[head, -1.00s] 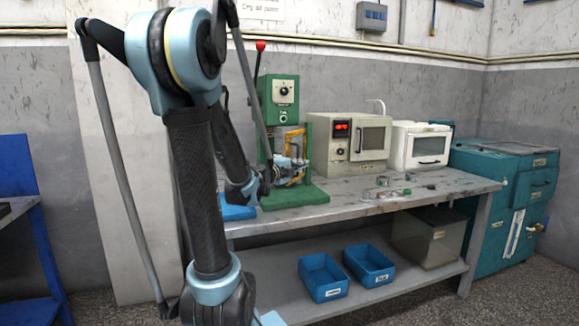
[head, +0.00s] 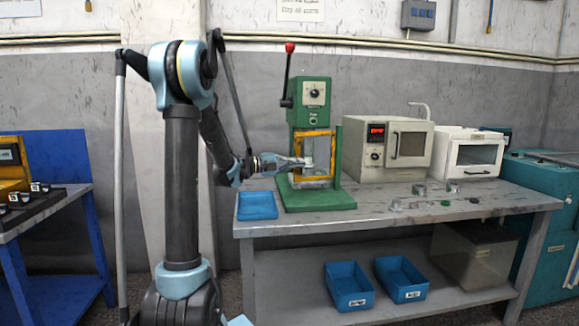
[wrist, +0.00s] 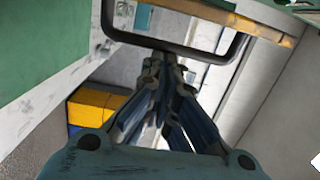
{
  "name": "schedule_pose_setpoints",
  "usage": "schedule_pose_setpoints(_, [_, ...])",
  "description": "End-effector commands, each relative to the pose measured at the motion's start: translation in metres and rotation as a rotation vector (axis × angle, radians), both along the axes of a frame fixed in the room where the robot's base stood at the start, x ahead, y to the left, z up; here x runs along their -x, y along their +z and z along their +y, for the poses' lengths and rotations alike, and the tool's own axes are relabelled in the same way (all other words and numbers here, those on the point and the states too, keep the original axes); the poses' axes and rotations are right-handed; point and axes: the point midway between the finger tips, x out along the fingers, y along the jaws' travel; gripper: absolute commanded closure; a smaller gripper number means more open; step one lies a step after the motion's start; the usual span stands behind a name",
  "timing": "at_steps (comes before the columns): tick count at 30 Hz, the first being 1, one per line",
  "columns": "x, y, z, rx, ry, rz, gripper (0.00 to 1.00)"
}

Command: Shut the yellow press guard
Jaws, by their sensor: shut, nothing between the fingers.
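The green press (head: 312,95) with a red-knobbed lever stands on the bench on a green base. Its yellow guard (head: 330,148), a framed panel, spans the front of the press; I cannot tell whether it sits fully flush. My gripper (head: 306,163) is at the guard's front, overlapping its middle. In the wrist view my gripper (wrist: 165,65) is shut and empty, its fingertips close to a black loop handle (wrist: 238,48) beside a yellow guard bar (wrist: 225,18). Contact with the handle cannot be told.
A blue tray (head: 257,206) lies left of the press. A beige oven (head: 380,140), a white oven (head: 468,150) and small metal parts (head: 420,189) are to the right. Two blue bins (head: 348,287) (head: 401,279) sit on the lower shelf.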

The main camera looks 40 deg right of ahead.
Motion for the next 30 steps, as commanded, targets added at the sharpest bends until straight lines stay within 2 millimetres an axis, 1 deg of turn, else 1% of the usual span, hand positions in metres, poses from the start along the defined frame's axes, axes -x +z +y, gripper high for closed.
schedule_pose_setpoints(3, [-0.014,0.0,-0.001,0.0,0.001,0.0,1.0])
schedule_pose_setpoints(6, [-0.024,0.0,-0.003,0.0,0.001,0.0,1.0])
schedule_pose_setpoints(13, [-0.041,0.0,-0.008,0.0,-0.001,0.0,1.0])
schedule_pose_setpoints(18, [-0.047,0.0,-0.01,0.0,-0.001,0.0,1.0])
schedule_pose_setpoints(30, [-0.048,0.0,-0.01,0.0,-0.002,0.0,1.0])
